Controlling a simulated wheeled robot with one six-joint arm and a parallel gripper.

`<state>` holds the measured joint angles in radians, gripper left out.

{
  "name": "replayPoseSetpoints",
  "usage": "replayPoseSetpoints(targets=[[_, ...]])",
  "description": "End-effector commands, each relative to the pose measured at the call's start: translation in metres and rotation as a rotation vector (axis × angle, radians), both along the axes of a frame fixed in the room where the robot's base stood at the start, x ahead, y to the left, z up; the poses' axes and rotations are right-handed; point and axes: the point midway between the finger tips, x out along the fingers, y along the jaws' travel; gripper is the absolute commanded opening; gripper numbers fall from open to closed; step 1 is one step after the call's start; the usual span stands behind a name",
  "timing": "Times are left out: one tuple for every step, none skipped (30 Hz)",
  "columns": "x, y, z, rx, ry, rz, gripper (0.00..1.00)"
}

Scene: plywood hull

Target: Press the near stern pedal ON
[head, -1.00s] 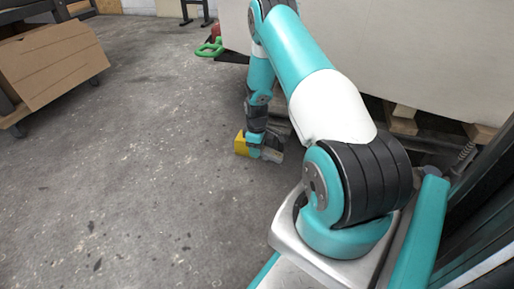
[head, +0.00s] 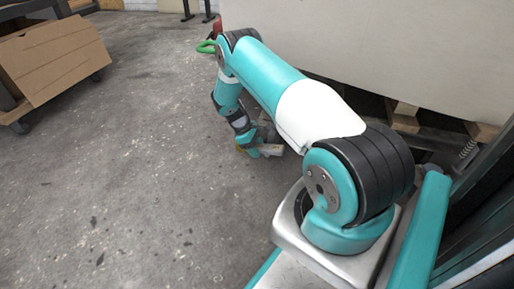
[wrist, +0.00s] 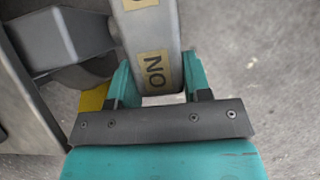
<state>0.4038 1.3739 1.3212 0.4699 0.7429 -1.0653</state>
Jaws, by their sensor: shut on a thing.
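A grey metal pedal (wrist: 150,40) runs down the middle of the wrist view, with tan labels on it, one reading ON. My gripper (wrist: 158,80) has a teal finger on each side of the pedal's end and is shut on it. In the head view my gripper (head: 262,150) is low near the floor, beside the pale panel, and my wrist hides most of the pedal there. I cannot tell from the label whether the pedal is fully pressed.
A yellow part (wrist: 93,99) sits just left of my gripper. Grey metalwork (wrist: 60,38) lies left of the pedal. A large pale panel (head: 390,50) stands on wooden blocks (head: 405,115) at the right. A cardboard box (head: 55,60) is at the left; the concrete floor between is clear.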

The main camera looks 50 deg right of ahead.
Motion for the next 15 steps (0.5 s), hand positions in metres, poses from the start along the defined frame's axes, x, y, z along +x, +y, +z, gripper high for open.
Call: replayPoseSetpoints(targets=[[0.0012, 0.0008, -0.0054, -0.012, 0.025, 0.001, 0.21], [0.0015, 0.0005, -0.0060, -0.020, 0.038, 0.000, 0.21], [0.0012, 0.0005, -0.0067, -0.025, 0.058, 0.000, 0.21], [0.0015, 0.0004, -0.0071, -0.031, 0.068, -0.001, 0.21], [0.0013, 0.0005, -0.0075, -0.036, 0.080, -0.001, 0.21], [0.0012, 0.0006, -0.0082, -0.041, 0.094, 0.000, 0.21], [0.0012, 0.0005, -0.0082, -0.045, 0.102, -0.001, 0.21], [0.0011, 0.0004, -0.0083, -0.048, 0.111, -0.001, 0.21], [0.0009, 0.0003, -0.0082, -0.051, 0.121, 0.000, 0.21], [0.0010, 0.0002, -0.0082, -0.054, 0.126, -0.001, 0.21], [0.0009, 0.0000, -0.0080, -0.056, 0.130, -0.002, 0.21], [0.0008, 0.0001, -0.0080, -0.057, 0.136, -0.002, 0.21], [0.0007, 0.0001, -0.0079, -0.058, 0.139, -0.001, 0.21], [0.0005, 0.0001, -0.0078, -0.059, 0.142, -0.001, 0.21], [0.0004, 0.0000, -0.0077, -0.061, 0.145, -0.002, 0.21]])
